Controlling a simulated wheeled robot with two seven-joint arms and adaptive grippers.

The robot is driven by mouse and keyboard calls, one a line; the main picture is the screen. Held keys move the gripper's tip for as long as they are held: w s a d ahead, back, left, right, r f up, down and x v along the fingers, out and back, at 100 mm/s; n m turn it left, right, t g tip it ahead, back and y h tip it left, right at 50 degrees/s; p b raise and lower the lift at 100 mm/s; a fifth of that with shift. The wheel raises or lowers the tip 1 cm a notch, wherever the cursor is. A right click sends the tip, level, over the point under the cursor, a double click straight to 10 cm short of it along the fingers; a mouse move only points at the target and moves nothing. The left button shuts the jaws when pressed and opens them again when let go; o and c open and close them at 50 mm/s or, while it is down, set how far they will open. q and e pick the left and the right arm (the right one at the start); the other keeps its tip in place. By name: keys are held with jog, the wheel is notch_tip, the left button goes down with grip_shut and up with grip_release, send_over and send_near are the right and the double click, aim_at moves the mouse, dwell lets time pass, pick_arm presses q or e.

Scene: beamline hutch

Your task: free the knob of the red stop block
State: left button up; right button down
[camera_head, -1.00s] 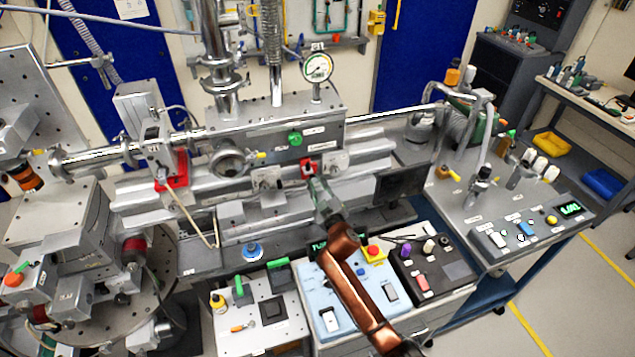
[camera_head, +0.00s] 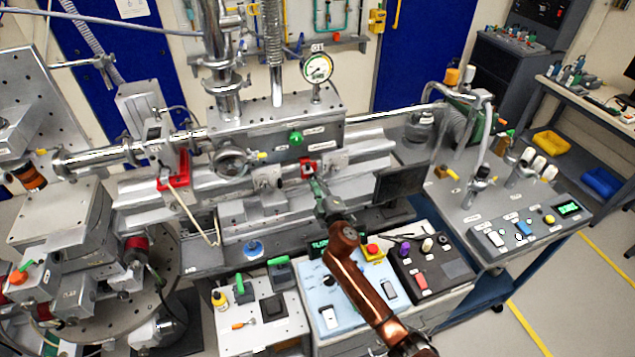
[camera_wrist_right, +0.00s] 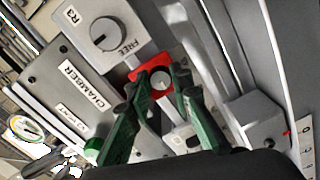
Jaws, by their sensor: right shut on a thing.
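The red stop block (camera_wrist_right: 150,70) is a small red piece in the right wrist view, beside a round grey knob (camera_wrist_right: 107,33) on a plate marked FREE and R3. The knob itself is uncovered in this view. My right gripper (camera_wrist_right: 160,82) has its dark green fingers on either side of the block, shut on it. A round grey pin end shows between the fingertips. In the head view the red block (camera_head: 308,168) is on the front of the grey chamber assembly, with my right gripper (camera_head: 315,184) at it from below. My left gripper is not in view.
A grey chamber (camera_head: 275,128) with a green knob stands behind the block. A dark screen (camera_head: 403,182) is close on the right. Control boxes (camera_head: 350,290) sit below my right arm. A red bracket (camera_head: 173,182) is to the left.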

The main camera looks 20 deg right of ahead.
dwell(0.5)
jog(key=c, duration=1.7)
grip_release()
jog(key=shift+c, duration=0.2)
jog(key=shift+s, duration=0.1)
jog(key=s, duration=1.2)
jog(key=shift+d, duration=0.15)
jog(key=shift+w, duration=0.1)
